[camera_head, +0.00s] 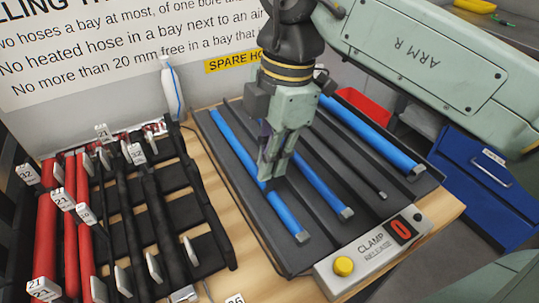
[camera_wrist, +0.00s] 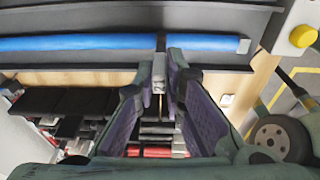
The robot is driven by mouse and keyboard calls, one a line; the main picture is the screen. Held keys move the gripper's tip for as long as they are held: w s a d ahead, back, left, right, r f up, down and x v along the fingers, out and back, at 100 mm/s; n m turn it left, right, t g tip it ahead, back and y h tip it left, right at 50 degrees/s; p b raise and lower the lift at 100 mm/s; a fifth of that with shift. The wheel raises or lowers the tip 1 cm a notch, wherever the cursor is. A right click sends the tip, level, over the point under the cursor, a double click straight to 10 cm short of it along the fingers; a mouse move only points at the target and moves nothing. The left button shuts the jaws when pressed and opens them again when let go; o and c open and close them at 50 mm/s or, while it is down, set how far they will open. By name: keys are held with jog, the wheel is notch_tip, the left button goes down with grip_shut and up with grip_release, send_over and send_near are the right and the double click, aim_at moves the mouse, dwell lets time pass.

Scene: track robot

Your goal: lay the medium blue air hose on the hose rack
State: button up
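Three blue hoses lie in grooves of a dark tray (camera_head: 262,218): a left one (camera_head: 284,213), a middle one (camera_head: 325,186) and a thicker-looking right one (camera_head: 371,136). I cannot tell for sure which is the medium one. My gripper (camera_head: 272,180) points down at the left blue hose and hides part of it. In the wrist view, a blue hose (camera_wrist: 80,43) with a grey end runs across beyond my fingertips (camera_wrist: 163,62). The black hose rack (camera_head: 213,250) at left carries red hoses, dark hoses and number tags.
A clamp box (camera_head: 372,250) with a yellow button and red display stands at the tray's front right. A thin dark hose (camera_head: 366,178) lies between the middle and right blue hoses. A white bottle (camera_head: 171,90) stands behind the rack. A blue bin (camera_head: 478,185) is at right.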

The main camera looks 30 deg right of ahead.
jog(key=o, duration=0.5)
